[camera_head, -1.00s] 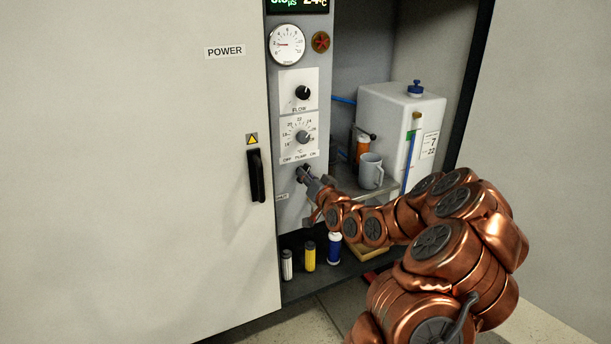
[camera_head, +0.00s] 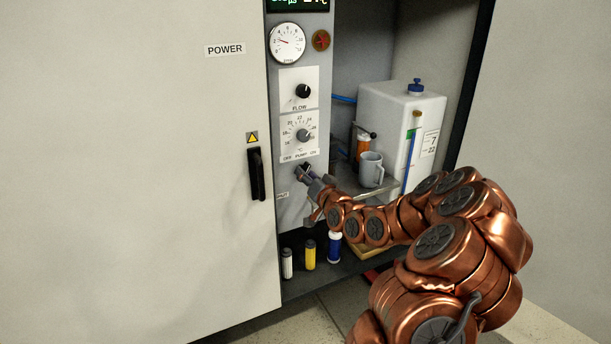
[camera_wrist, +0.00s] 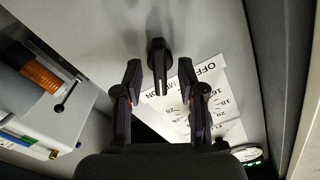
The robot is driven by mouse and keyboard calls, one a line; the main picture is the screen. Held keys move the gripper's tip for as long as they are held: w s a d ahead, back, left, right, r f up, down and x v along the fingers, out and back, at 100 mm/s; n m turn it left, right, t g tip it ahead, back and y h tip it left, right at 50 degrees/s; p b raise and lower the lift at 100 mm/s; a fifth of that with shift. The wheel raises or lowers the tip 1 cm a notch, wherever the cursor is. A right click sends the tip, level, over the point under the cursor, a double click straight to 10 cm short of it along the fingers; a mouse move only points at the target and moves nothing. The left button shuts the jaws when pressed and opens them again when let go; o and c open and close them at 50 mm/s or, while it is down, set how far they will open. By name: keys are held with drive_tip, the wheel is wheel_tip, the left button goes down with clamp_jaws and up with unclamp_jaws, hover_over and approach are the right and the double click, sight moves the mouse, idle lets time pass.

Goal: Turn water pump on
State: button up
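The pump switch, a black knob (camera_wrist: 158,62), sits on the grey panel (camera_head: 291,216) below the label "OFF PUMP ON" (camera_head: 300,156). In the wrist view the knob lies between and slightly beyond my two fingertips, with a visible gap on each side. My gripper (camera_wrist: 160,72) is open and faces the panel. In the head view my gripper (camera_head: 305,172) is at the knob and covers most of it. The label (camera_wrist: 197,76) appears upside down in the wrist view. Contact with the knob cannot be told.
Above are a temperature dial (camera_head: 303,135), a flow knob (camera_head: 303,91) and a gauge (camera_head: 287,43). To the right are a grey mug (camera_head: 371,170) and a white tank (camera_head: 385,110). The closed door (camera_head: 150,200) has a black handle (camera_head: 257,175).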

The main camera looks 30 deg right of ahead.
drive_tip(key=s, duration=0.6)
drive_tip(key=shift+s+a, duration=0.35)
drive_tip(key=shift+s, duration=0.05)
idle(0.3)
drive_tip(key=s+a+r+n+g+y+p, duration=0.2)
drive_tip(key=s+a+r+n+g+p, duration=0.15)
drive_tip(key=a+p, duration=0.4)
drive_tip(key=s+a+r+n+g+y+p, duration=0.1)
drive_tip(key=s+a+r+n+g+p, duration=0.15)
drive_tip(key=a+g+p, duration=0.4)
drive_tip(key=s+a+r+g+p, duration=0.3)
drive_tip(key=s+r+p, duration=0.3)
drive_tip(key=s, duration=0.5)
drive_tip(key=s+a+r+n+g+p, duration=0.1)
drive_tip(key=s+a+r+g+p, duration=0.2)
drive_tip(key=s+a+r+p, duration=0.3)
drive_tip(key=s+a+r+g+p, duration=0.3)
drive_tip(key=s+r+p, duration=0.3)
drive_tip(key=s+r, duration=0.5)
drive_tip(key=s+a, duration=0.1)
drive_tip(key=s, duration=0.4)
drive_tip(key=shift+a+r+g+h+p, duration=0.2)
drive_tip(key=shift+r+g+h+p, duration=0.1)
drive_tip(key=shift+h+p, duration=0.1)
drive_tip(key=shift+s, duration=0.1)
